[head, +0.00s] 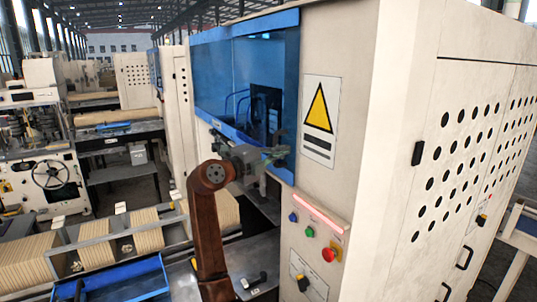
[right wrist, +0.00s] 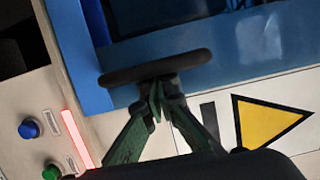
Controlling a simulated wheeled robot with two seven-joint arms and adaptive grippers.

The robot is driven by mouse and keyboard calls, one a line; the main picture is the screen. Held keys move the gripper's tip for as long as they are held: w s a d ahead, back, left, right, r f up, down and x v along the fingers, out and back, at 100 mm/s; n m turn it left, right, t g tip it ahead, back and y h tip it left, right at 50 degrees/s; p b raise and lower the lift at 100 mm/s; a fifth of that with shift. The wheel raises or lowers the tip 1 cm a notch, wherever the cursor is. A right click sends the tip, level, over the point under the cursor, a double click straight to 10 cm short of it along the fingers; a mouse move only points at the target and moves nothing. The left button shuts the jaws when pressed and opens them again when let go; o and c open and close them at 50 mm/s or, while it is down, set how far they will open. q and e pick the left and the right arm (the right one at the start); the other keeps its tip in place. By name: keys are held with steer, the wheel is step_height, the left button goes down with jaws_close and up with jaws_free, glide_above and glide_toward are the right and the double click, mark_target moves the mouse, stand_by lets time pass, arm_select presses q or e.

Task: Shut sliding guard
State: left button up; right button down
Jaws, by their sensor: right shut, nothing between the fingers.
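The sliding guard (head: 212,62) is a blue see-through panel in a blue frame on the front of the cream machine. In the right wrist view its blue frame (right wrist: 225,55) fills the top, with a dark bar-shaped handle (right wrist: 125,76) across it. My right gripper (head: 270,157) is in front of the guard's lower part. Its green fingers (right wrist: 157,100) are shut and empty, with the tips at the handle's lower edge; I cannot tell whether they touch it. My left gripper is not in view.
Right of the guard are a yellow warning sign (head: 318,108), a red light strip (head: 320,214) and a panel with a red button (head: 329,254). Stacked boards (head: 148,232) and a blue tray (head: 125,280) lie at the lower left. Open floor shows at the far right.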

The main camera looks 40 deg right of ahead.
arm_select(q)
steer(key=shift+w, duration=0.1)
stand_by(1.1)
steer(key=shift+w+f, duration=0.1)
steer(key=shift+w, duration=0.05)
